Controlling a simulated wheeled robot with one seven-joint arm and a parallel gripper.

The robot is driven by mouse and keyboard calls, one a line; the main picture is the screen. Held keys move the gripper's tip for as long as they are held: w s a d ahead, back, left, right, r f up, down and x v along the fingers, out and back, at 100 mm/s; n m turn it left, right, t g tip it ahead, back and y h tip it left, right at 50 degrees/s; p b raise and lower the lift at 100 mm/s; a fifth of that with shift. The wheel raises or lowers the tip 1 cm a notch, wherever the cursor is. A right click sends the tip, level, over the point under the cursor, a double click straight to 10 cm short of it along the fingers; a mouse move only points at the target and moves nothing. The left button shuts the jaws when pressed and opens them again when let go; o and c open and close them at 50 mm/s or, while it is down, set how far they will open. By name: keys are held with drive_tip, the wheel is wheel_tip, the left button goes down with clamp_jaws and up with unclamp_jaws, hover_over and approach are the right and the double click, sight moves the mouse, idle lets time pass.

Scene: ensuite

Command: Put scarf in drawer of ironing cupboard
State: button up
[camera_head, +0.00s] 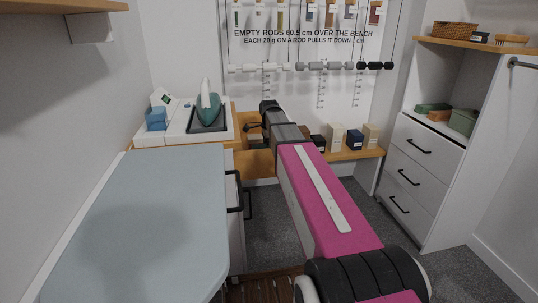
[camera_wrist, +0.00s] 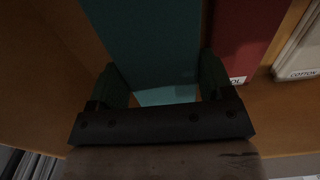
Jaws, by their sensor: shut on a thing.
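In the wrist view, my gripper (camera_wrist: 160,72) has its two fingers on either side of a flat teal thing (camera_wrist: 150,35) and is shut on it. I cannot tell for sure whether this is the scarf; its far end runs out of view. In the head view, my gripper (camera_head: 268,106) is at the far wooden bench, and what it holds is hidden there. A white cupboard front (camera_head: 237,225) with black handles (camera_head: 236,190) stands beside the pale blue ironing surface (camera_head: 150,215). I cannot tell whether any drawer there stands open.
In the wrist view, a red item (camera_wrist: 240,40) and a white item (camera_wrist: 300,50) marked COTTON stand right of the teal thing. A green iron (camera_head: 208,105) is on the left counter. A white unit with drawers (camera_head: 412,170) stands right. Dark floor (camera_head: 355,195) lies between.

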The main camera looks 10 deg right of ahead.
drive_tip(key=shift+f, duration=1.9)
drive_tip(key=shift+f, duration=0.2)
drive_tip(key=o, duration=0.8)
drive_tip(key=shift+c, duration=0.2)
drive_tip(key=shift+r, duration=0.1)
wheel_tip(320, 180, up, 12)
drive_tip(key=shift+r, duration=0.1)
